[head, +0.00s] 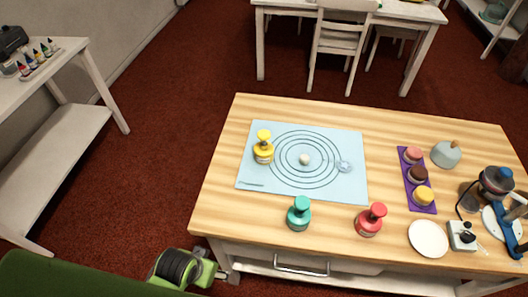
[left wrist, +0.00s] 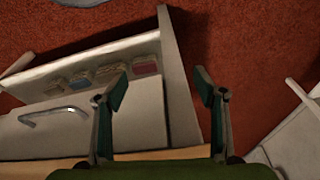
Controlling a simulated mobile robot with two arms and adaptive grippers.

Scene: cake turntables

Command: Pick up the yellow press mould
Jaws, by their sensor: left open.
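The yellow press mould (head: 263,152) stands upright on the left part of the light blue mat (head: 250,187), which has dark rings printed on it. A teal press mould (head: 299,215) and a red press mould (head: 369,221) stand on the wood in front of the mat. My left gripper (left wrist: 160,88) is open and empty, with its two fingers well apart in the left wrist view. In the head view, part of my left arm and wrist shows at the bottom left, beyond the table's front left corner and away from the yellow mould. My right gripper is not in view.
A small pale ball (head: 304,159) and a clear item (head: 344,166) are on the mat. The table's left strip is bare. A white shelf (head: 60,140) stands left.

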